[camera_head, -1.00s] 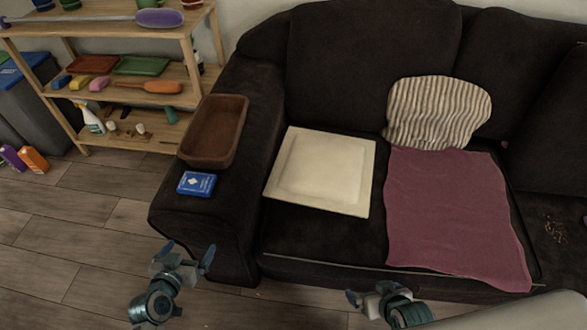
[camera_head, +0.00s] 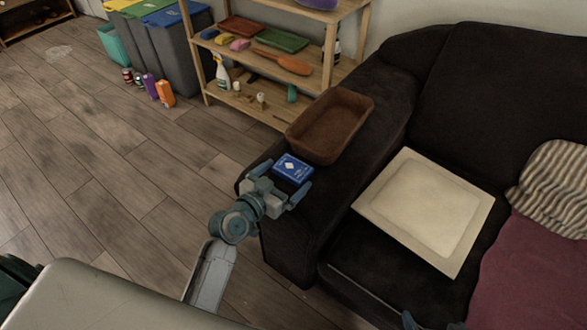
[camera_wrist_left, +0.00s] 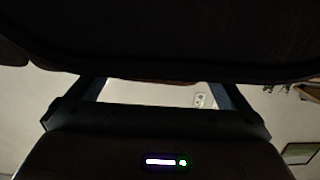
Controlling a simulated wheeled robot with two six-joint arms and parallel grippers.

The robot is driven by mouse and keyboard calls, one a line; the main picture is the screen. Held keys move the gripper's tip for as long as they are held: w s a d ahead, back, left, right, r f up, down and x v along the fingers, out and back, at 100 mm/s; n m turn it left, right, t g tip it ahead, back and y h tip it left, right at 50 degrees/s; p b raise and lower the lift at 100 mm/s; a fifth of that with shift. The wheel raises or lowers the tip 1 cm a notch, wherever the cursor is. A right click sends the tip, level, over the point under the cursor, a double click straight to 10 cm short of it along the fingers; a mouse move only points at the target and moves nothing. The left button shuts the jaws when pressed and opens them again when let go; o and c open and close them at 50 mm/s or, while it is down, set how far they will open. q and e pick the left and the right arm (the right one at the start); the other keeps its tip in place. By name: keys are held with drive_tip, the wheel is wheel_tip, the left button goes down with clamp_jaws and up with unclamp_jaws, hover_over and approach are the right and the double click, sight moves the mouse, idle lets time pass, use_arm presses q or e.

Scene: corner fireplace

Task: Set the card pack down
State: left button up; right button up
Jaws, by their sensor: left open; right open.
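The card pack (camera_head: 294,167) is a small blue box with a white diamond mark. It lies flat on the front end of the sofa's left armrest, just in front of the brown tray. My left gripper (camera_head: 281,181) is open at the pack's near edge, one finger toward each side; whether the fingers touch it I cannot tell. In the left wrist view the two fingers (camera_wrist_left: 158,92) are spread below a large dark surface, and the pack cannot be made out there. Only fingertips of my right gripper (camera_head: 430,323) show at the bottom edge.
The brown tray (camera_head: 331,122) fills the armrest behind the pack. A cream square panel (camera_head: 424,212) lies on the dark sofa seat (camera_head: 345,235), beside a maroon cloth (camera_head: 530,275) and striped cushion (camera_head: 556,190). A wooden shelf (camera_head: 322,75) stands behind. Floor at left is largely clear.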

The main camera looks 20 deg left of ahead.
sight(294, 166)
use_arm(q)
drive_tip(key=x, duration=0.4)
drive_tip(key=shift+w+a, duration=0.1)
drive_tip(key=shift+w, duration=0.15)
drive_tip(key=shift+r, duration=0.1)
drive_tip(key=shift+c, duration=0.4)
drive_tip(key=c, duration=0.7)
drive_tip(key=shift+c, duration=0.6)
drive_tip(key=shift+r, duration=0.1)
